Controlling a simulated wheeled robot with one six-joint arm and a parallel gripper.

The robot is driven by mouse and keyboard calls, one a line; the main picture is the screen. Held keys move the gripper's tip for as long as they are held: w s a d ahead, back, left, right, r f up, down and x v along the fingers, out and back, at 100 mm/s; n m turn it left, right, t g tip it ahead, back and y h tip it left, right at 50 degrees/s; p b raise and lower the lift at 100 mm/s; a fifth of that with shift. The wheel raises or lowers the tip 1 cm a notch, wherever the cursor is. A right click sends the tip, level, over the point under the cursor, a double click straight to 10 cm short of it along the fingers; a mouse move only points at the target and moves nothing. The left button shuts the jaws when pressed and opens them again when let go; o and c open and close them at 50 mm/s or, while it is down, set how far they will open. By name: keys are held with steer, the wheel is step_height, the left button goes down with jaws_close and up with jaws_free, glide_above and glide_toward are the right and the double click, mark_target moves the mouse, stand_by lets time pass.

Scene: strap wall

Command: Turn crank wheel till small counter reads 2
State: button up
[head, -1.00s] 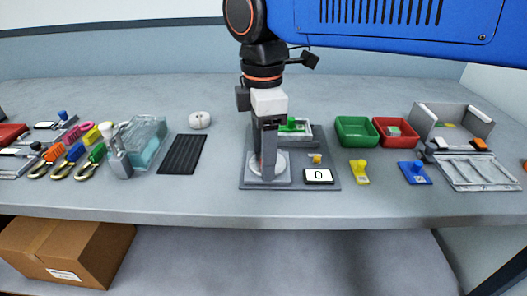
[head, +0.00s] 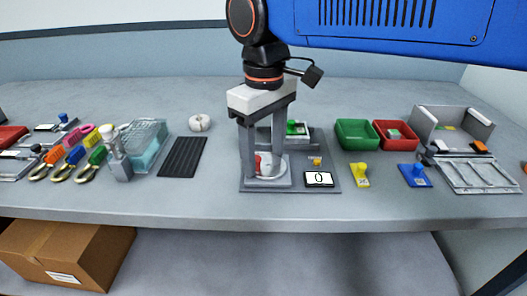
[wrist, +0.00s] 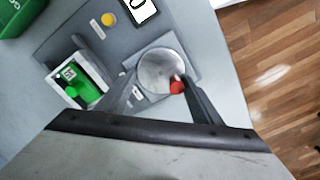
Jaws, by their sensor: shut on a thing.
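The crank wheel (head: 268,167) is a pale disc with a red knob, on a grey base plate (head: 325,160). In the wrist view, the wheel (wrist: 160,70) lies between my fingertips and its red knob (wrist: 177,86) is beside the right finger. My gripper (head: 264,172) points down at the wheel, one finger on either side, shut on it; exact contact is hard to see. The small counter (head: 319,179), right of the wheel, reads 0. It is cut off by the top edge in the wrist view (wrist: 140,9).
A yellow button (head: 317,161) and a box with a green part (head: 297,129) share the base plate. Green (head: 356,133) and red (head: 394,134) bins stand to the right. A black ribbed mat (head: 183,157) lies to the left. The table's front edge is close to the plate.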

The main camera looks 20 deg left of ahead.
steer(key=m, duration=0.4)
steer(key=shift+w+d+m, duration=0.1)
steer(key=shift+w+m, duration=0.1)
steer(key=shift+m, duration=0.1)
steer(key=m, duration=0.4)
steer(key=shift+w+d+m, duration=0.1)
steer(key=shift+d+m, duration=0.1)
steer(key=shift+m, duration=0.1)
steer(key=m, duration=0.4)
steer(key=shift+d+m, duration=0.2)
steer(key=shift+m, duration=0.1)
steer(key=m, duration=0.4)
steer(key=shift+d, duration=0.2)
steer(key=shift+c, duration=0.2)
steer(key=m, duration=0.5)
steer(key=shift+s+d, duration=0.15)
steer(key=shift+s, duration=0.05)
steer(key=m, duration=0.4)
steer(key=shift+s+d+m, duration=0.1)
steer(key=shift+s+m, duration=0.1)
steer(key=shift+m, duration=0.1)
steer(key=m, duration=0.4)
steer(key=shift+s, duration=0.2)
steer(key=shift+s+m, duration=0.15)
steer(key=shift+m, duration=1.85)
